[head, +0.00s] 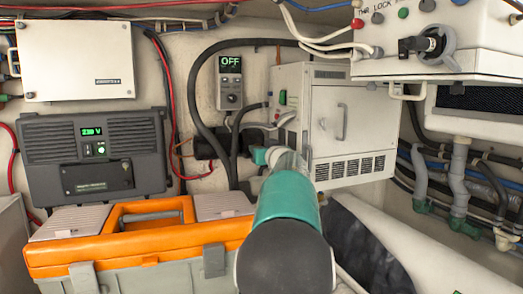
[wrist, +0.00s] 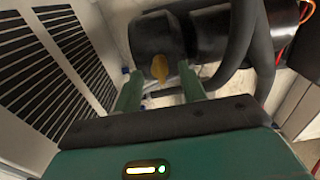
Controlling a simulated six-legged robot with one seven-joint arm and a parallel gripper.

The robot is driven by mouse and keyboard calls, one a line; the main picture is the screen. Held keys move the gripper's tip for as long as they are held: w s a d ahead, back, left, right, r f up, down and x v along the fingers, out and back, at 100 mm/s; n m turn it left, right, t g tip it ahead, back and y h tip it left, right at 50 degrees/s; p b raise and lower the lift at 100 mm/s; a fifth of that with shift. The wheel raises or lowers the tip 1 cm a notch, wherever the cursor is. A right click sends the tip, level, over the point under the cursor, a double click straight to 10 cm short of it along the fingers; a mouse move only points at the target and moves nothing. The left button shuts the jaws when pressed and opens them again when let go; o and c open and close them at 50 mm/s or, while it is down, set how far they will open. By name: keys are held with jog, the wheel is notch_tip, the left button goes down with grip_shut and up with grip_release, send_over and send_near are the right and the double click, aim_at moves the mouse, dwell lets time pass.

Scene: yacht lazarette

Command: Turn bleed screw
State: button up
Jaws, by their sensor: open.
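A brass-coloured part, which looks like the bleed screw (wrist: 160,68), sits on the face of a dark block (wrist: 157,36) in the wrist view. It shows between the two green fingers of my gripper (wrist: 160,75), with a gap to each finger. The gripper is open. I cannot tell how deep the fingertips reach past the screw. In the head view my gripper (head: 260,156) is small and mostly hidden behind my own arm. It points at the back wall beside a dark cylindrical body (head: 208,147). The screw cannot be made out there.
A vented white cabinet (head: 345,120) stands right of the gripper. Thick black hoses (head: 205,75) run close by, also in the wrist view (wrist: 243,50). An orange-topped toolbox (head: 150,240) stands front left. A grey unit (head: 95,155) and an overhead switch panel (head: 430,40) flank the space.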

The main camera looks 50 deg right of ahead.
grip_shut()
jog(key=shift+n, duration=0.4)
jog(key=n, duration=2.3)
jog(key=f+n, duration=0.1)
jog(key=n, duration=1)
jog(key=shift+n, duration=0.4)
